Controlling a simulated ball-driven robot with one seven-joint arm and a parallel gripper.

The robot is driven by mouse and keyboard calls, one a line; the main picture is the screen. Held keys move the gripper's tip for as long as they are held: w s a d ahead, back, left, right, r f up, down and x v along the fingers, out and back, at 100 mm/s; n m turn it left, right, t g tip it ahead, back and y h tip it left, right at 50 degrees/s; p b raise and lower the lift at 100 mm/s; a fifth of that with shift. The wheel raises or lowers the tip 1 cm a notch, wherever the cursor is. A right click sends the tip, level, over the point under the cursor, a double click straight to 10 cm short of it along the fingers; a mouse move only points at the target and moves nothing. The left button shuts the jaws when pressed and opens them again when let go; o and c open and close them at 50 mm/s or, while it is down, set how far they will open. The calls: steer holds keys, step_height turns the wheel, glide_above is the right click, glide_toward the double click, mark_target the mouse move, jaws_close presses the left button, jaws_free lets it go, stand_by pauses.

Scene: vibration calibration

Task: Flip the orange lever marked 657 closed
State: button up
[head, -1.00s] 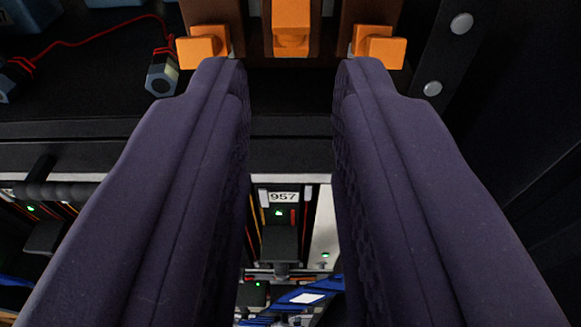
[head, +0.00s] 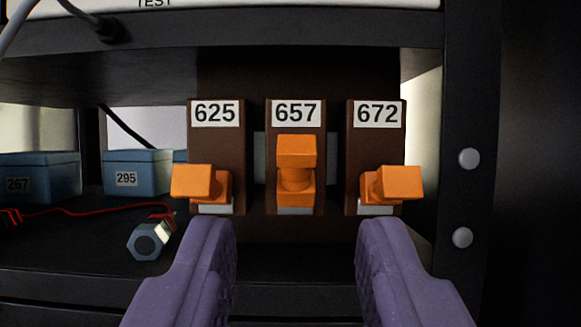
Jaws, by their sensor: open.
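The orange lever marked 657 (head: 296,153) is the middle of three levers in the head view. Its handle points toward me and stands in front of a brown block, below the white 657 label (head: 296,114). My gripper (head: 293,232) is open and empty, its two purple fingers spread wide. The fingertips are below the levers in the picture, one on each side of the 657 lever. I see no contact with it.
Orange lever 625 (head: 200,183) is turned left and orange lever 672 (head: 392,183) is turned right, close on either side. Blue boxes 267 (head: 40,178) and 295 (head: 135,172) and a blue hex-ended plug (head: 150,240) are at left. A dark post (head: 465,200) stands at right.

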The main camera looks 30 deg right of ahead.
mark_target(296, 176)
steer(key=x, duration=0.5)
steer(key=shift+f+p, duration=0.1)
steer(key=shift+p, duration=0.25)
jaws_close()
